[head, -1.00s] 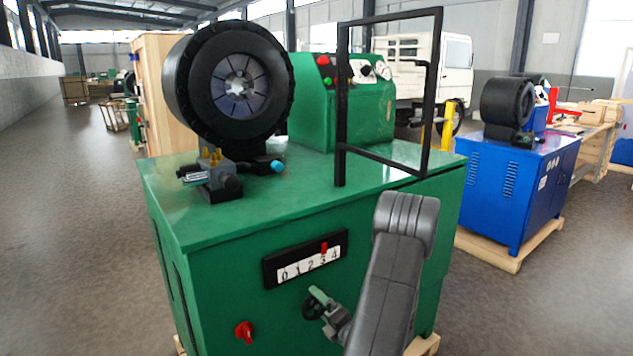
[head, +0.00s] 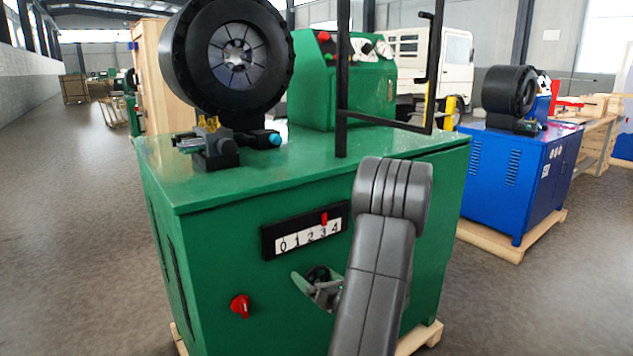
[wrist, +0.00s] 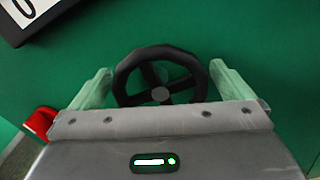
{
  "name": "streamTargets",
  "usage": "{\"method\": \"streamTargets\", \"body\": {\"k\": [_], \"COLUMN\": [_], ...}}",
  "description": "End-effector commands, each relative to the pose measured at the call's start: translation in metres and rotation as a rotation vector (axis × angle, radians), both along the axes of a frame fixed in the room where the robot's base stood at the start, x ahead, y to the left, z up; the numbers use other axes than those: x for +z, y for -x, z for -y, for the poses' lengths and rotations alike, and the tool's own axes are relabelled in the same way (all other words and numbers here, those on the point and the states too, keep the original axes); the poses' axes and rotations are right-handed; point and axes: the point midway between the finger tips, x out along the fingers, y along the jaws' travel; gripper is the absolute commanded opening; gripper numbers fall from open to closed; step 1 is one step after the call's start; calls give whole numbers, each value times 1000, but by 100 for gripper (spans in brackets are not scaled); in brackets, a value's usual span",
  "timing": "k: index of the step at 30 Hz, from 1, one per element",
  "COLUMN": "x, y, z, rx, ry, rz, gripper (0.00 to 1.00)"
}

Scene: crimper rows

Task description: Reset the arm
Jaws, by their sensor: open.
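My gripper (wrist: 161,92) is open in the wrist view, with one pale green finger on each side of a black handwheel (wrist: 118,84). The wheel has spokes and a grey hub and sits on the green front panel. I cannot tell whether the fingers touch its rim. In the head view my gripper (head: 318,284) is at the front of the green crimper (head: 210,240), below the number scale (head: 308,238), and partly covers the wheel. My grey arm rises in front of the machine's right part. The red marker (head: 324,219) on the scale is near 3.
A red knob (head: 240,306) is on the panel left of my gripper; it also shows in the wrist view (wrist: 38,122). A black frame (head: 342,120) stands on the machine top. A blue crimper (head: 515,180) stands at the right. The floor at the left is clear.

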Motion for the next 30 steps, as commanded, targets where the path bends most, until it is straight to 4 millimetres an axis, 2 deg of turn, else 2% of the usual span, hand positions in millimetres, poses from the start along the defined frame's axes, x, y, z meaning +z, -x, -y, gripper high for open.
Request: {"method": "streamTargets", "body": {"k": [6, 12, 30], "x": [-3, -1, 3], "y": [1, 2, 5], "z": [-2, -2, -5], "rx": [0, 0, 4], "ry": [163, 249, 278], "rz": [120, 181, 195], "gripper": [100, 100, 100]}}
